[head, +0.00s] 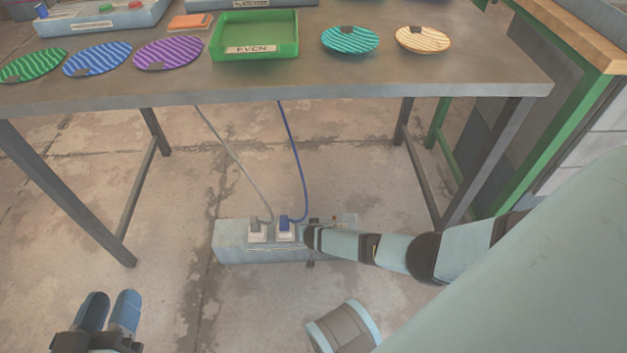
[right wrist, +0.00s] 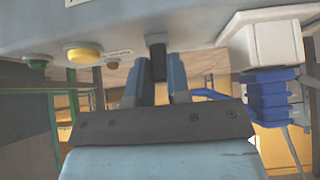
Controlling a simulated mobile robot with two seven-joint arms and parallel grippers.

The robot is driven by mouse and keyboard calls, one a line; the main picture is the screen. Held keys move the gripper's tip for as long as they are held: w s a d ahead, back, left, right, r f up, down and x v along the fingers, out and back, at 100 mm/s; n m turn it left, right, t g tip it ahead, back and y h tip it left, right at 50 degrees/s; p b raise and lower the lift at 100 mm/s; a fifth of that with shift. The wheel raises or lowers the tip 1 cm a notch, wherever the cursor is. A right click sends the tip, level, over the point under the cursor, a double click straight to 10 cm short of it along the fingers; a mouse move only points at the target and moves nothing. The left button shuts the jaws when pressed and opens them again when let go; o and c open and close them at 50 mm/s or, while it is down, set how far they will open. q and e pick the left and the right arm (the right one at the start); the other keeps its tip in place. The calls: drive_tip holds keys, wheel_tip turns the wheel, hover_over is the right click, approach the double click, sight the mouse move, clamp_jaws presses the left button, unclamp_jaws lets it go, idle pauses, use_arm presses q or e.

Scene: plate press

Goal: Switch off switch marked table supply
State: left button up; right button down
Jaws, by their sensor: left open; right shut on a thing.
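A grey supply box (head: 230,245) sits on the floor under the table, with a grey plug and a blue plug on top. My right arm reaches to its right end and hides that part in the head view. In the right wrist view my right gripper (right wrist: 158,82) is at the box face, its fingers closed around a dark switch lever (right wrist: 156,58). A small label (right wrist: 118,53) beside it is too blurred to read. My left gripper (head: 108,312) is open and empty above the floor at the lower left.
The right wrist view shows a yellow button (right wrist: 84,54), a green button (right wrist: 37,64) and a blue plug (right wrist: 272,97) on the box. The table (head: 330,88) above carries several striped plates and a green tray (head: 255,52). A grey cord and a blue cord (head: 296,150) hang to the plugs.

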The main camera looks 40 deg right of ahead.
drive_tip(key=shift+s+a+f+t+h+b, duration=0.15)
drive_tip(key=shift+s+f+t+h+b, duration=0.25)
drive_tip(key=shift+b, duration=0.5)
drive_tip(key=shift+t+b, duration=0.4)
drive_tip(key=shift+b, duration=0.4)
drive_tip(key=shift+r+h+b, duration=0.1)
drive_tip(key=shift+h+b, duration=0.2)
drive_tip(key=shift+b, duration=0.25)
drive_tip(key=shift+t, duration=0.3)
use_arm(q)
drive_tip(key=w+a+m+t, duration=0.1)
drive_tip(key=w+r+m+t+h, duration=0.1)
drive_tip(key=m, duration=0.1)
drive_tip(key=shift+w+a+r+m, duration=0.1)
drive_tip(key=shift+w+a+m, duration=0.2)
drive_tip(key=shift+a, duration=0.05)
use_arm(e)
drive_tip(key=c, duration=1.1)
unclamp_jaws()
use_arm(q)
drive_tip(key=shift+f, duration=0.25)
drive_tip(key=shift+s, duration=0.1)
use_arm(e)
drive_tip(key=shift+r, duration=0.1)
